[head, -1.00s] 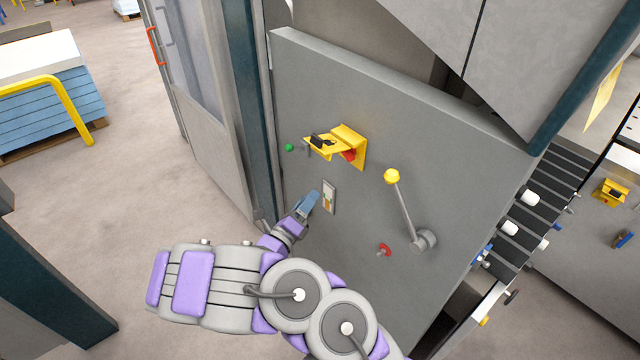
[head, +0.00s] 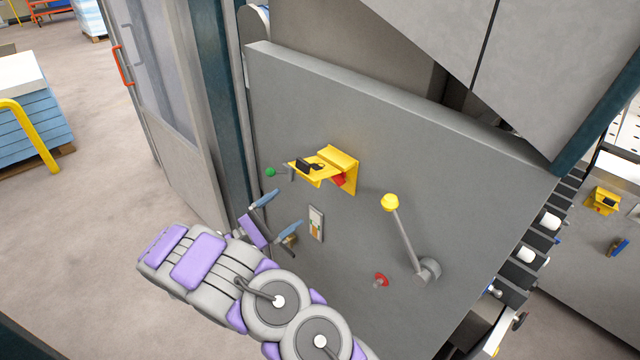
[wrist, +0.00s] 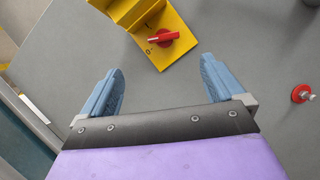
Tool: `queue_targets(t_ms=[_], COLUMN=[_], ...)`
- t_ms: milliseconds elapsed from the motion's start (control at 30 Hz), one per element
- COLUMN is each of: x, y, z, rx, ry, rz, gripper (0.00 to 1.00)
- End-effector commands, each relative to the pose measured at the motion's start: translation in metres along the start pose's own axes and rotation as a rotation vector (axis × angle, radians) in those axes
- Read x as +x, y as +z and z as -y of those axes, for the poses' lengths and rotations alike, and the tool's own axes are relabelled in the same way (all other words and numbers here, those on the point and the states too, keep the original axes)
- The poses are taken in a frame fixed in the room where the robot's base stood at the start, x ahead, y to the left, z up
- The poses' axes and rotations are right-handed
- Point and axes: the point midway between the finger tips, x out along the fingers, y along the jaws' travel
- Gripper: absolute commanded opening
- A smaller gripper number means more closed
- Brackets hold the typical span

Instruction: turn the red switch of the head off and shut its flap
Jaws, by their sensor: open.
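My gripper (head: 283,212) is open and empty, below and left of the housing. In the wrist view its blue fingers (wrist: 162,75) stand apart, with the switch beyond them.
A yellow-knobbed lever (head: 405,232) sticks out right of the housing. A red knob (head: 380,280) is below it. A green button (head: 270,172) is left of the flap. A small plate (head: 316,223) is close to my gripper. A cabinet door (head: 165,100) stands at left.

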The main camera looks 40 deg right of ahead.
Motion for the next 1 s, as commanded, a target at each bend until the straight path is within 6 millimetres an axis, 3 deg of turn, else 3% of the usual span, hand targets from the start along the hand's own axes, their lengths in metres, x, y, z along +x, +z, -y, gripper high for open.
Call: queue_targets(t_ms=[100, 400, 733, 1000], x=[0.033, 0.083, 0.122, 0.132], y=[-0.003, 0.001, 0.001, -0.003], z=[0.004, 0.001, 0.001, 0.002], rx=[-0.005, -0.002, -0.005, -0.005], ry=[-0.008, -0.004, 0.0, -0.003], rz=[0.0, 0.005, 0.005, -0.003], gripper=[0.96, 0.96, 0.96, 0.96])
